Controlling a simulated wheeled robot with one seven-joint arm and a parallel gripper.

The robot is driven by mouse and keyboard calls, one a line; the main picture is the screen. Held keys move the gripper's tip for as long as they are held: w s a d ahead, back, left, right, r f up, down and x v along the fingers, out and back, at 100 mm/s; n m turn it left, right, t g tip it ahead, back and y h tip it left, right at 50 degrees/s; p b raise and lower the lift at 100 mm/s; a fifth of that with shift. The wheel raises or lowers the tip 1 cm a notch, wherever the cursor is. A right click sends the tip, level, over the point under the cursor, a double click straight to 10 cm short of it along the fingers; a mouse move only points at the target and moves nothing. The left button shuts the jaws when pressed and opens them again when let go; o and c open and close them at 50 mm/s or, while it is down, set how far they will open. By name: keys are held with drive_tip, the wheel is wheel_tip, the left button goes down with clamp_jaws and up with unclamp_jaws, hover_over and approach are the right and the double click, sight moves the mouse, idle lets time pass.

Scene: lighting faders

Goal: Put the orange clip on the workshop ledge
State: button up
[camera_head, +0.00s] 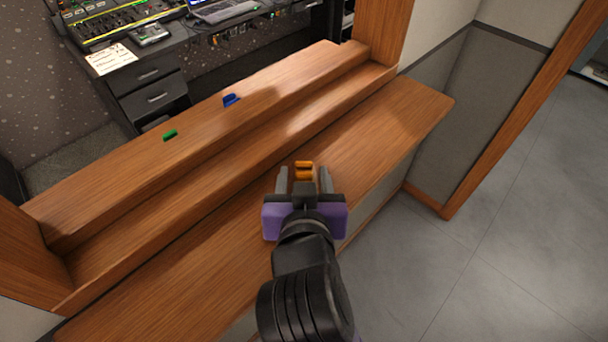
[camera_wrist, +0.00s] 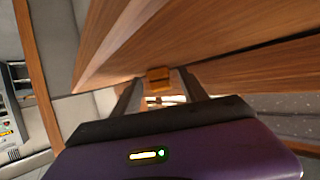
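The orange clip (camera_head: 303,172) is a small block on the lower wooden counter (camera_head: 375,128) in the head view. My gripper (camera_head: 304,169) is open, with one finger on each side of the clip. Gaps show between the clip and both fingers. In the wrist view, the orange clip (camera_wrist: 158,77) sits between the fingertips of my gripper (camera_wrist: 160,76), apart from both. A raised wooden ledge (camera_head: 285,88) runs behind the counter, on the side of the equipment desk. No label shows which surface is the workshop ledge.
A blue clip (camera_head: 231,100) and a green clip (camera_head: 170,135) lie on the raised ledge. A wooden step (camera_head: 215,165) lies between ledge and counter. Wooden posts (camera_head: 383,30) stand at both ends. Beyond is a desk with a mixer and laptop (camera_head: 222,10). The ledge's right part is clear.

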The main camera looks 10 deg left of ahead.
drive_tip(key=shift+r, duration=0.3)
drive_tip(key=shift+s, duration=0.35)
drive_tip(key=v, duration=0.4)
drive_tip(key=p+v, duration=0.1)
drive_tip(key=v, duration=0.4)
drive_tip(key=shift+s+r, duration=0.1)
drive_tip(key=shift+r, duration=0.25)
drive_tip(key=shift+s+d+r+p, duration=0.15)
drive_tip(key=shift+s+p, duration=0.7)
drive_tip(key=shift+p, duration=0.15)
